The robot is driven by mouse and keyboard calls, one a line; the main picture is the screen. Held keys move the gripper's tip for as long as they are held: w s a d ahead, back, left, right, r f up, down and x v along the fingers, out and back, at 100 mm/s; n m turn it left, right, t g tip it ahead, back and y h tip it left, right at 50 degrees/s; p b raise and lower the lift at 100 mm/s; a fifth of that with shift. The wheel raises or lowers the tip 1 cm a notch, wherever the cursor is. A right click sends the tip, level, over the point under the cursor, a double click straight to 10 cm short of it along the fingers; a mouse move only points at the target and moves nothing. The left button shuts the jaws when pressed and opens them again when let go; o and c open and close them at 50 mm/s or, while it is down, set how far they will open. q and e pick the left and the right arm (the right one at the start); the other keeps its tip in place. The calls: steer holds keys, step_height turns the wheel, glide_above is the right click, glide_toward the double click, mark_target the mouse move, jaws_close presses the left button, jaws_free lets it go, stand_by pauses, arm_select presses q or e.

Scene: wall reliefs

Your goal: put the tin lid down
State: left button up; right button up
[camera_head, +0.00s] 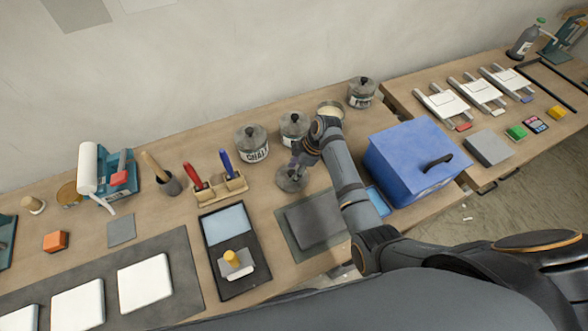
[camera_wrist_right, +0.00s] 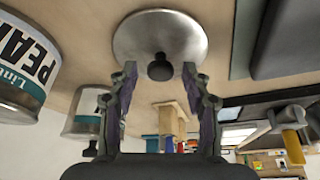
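The round grey metal tin lid (camera_head: 291,180) appears to lie on the wooden table, its black knob up. In the right wrist view the lid (camera_wrist_right: 185,35) fills the top middle. My right gripper (camera_head: 297,166) is just above it. In the right wrist view the fingers of my right gripper (camera_wrist_right: 160,72) are apart, with the knob (camera_wrist_right: 160,68) between the tips and a gap on each side. An open tin (camera_head: 330,108) with pale contents stands behind my right arm, partly hidden by it. My left gripper is not in view.
Lidded tins (camera_head: 252,145) (camera_head: 293,126) (camera_head: 361,92) stand at the back. A tool rack (camera_head: 220,188) is left of the lid. A grey slab (camera_head: 316,220) lies in front of it. A blue box (camera_head: 415,158) stands to the right of my arm.

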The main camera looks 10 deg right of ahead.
steer(key=shift+r, duration=0.15)
steer(key=b+v, duration=0.1)
steer(key=v, duration=1.1)
steer(key=shift+b, duration=0.4)
